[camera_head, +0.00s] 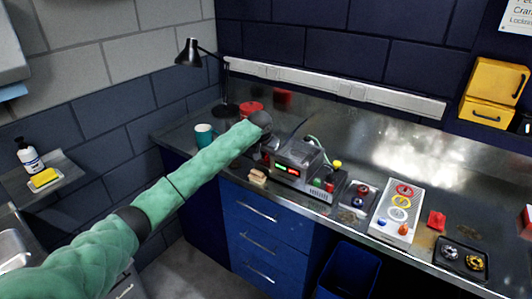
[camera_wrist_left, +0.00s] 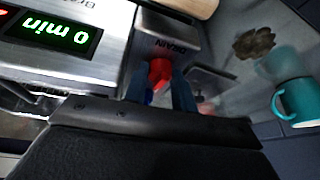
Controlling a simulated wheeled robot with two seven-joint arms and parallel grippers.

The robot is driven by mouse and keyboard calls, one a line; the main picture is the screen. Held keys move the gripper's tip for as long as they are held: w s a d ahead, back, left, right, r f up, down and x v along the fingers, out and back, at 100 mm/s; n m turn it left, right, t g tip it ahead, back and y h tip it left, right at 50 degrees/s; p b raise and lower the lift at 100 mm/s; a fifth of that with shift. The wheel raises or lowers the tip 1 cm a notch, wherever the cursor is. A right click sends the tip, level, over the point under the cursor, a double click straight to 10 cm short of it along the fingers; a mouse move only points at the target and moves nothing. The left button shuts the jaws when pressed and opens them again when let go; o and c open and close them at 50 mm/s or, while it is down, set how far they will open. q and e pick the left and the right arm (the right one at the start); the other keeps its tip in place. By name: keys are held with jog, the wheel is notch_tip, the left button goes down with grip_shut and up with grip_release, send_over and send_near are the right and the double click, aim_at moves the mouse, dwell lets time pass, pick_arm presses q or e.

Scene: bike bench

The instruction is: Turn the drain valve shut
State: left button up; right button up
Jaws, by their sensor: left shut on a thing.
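The drain valve's red handle (camera_wrist_left: 159,70) shows in the left wrist view, beside the word DRAIN on the end of a metal machine (camera_wrist_left: 105,47). My left gripper (camera_wrist_left: 162,88) is shut on this handle, with a finger on each side of it. In the head view the machine (camera_head: 316,184) stands on the bench, and my left arm reaches to its left end. The valve cannot be made out there, behind my wrist. My right gripper is out of view.
A teal mug (camera_head: 204,133) and a desk lamp (camera_head: 190,53) stand left of the machine. A tray with coloured rings (camera_head: 397,212) and a dark parts tray (camera_head: 461,262) lie to the right on the metal bench (camera_head: 345,216). A blue bin (camera_head: 347,270) stands below.

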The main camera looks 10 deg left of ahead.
pick_arm(q)
jog(key=shift+w+r, duration=0.1)
jog(key=shift+r, duration=0.05)
dwell(0.3)
jog(key=o, duration=1)
jog(key=shift+f, duration=0.25)
